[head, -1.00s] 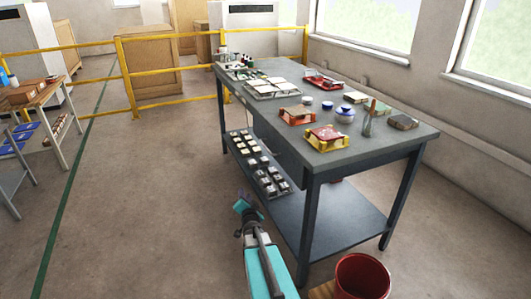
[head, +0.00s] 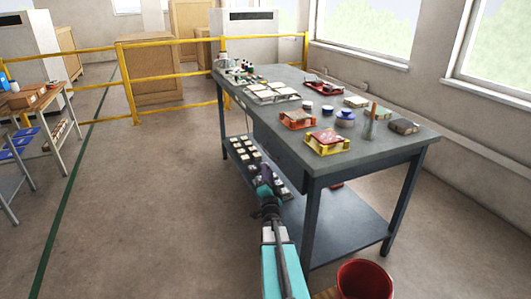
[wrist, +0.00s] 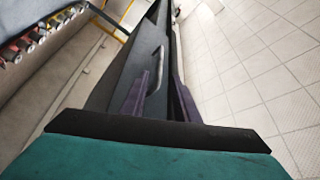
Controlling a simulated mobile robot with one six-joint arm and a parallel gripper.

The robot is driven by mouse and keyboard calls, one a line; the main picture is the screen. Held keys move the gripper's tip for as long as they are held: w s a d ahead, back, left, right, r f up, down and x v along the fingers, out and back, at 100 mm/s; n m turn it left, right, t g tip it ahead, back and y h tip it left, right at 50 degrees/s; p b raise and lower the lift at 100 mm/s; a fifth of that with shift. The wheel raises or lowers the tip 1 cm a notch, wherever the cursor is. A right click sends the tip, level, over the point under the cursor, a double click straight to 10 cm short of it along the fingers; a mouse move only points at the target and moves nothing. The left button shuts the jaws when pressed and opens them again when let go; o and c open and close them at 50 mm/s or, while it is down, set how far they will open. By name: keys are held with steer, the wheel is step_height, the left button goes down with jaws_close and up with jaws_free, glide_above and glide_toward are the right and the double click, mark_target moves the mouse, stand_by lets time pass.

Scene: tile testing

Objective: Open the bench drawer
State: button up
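The grey bench (head: 395,150) stands right of centre, with its dark drawer (head: 282,148) under the top on the long side facing left. My gripper (head: 265,174) is just in front of and a little below the drawer in the head view. In the wrist view, the dark drawer front (wrist: 125,65) runs away from me and carries a slim handle (wrist: 156,72). The two dark purple fingers of my gripper (wrist: 160,92) are apart, with the handle close to the fingertips. I cannot tell whether they touch it. The drawer looks closed.
Trays and pots (head: 325,142) stand on the bench top. Sample blocks (head: 245,152) sit on its lower shelf, close to my arm. A red bucket (head: 364,280) is at the front right. The floor left of the bench is clear up to the side table (head: 52,98).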

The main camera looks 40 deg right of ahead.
mark_target(266, 151)
steer(key=shift+p+x, duration=0.55)
steer(key=shift+x, duration=6.15)
jaws_close()
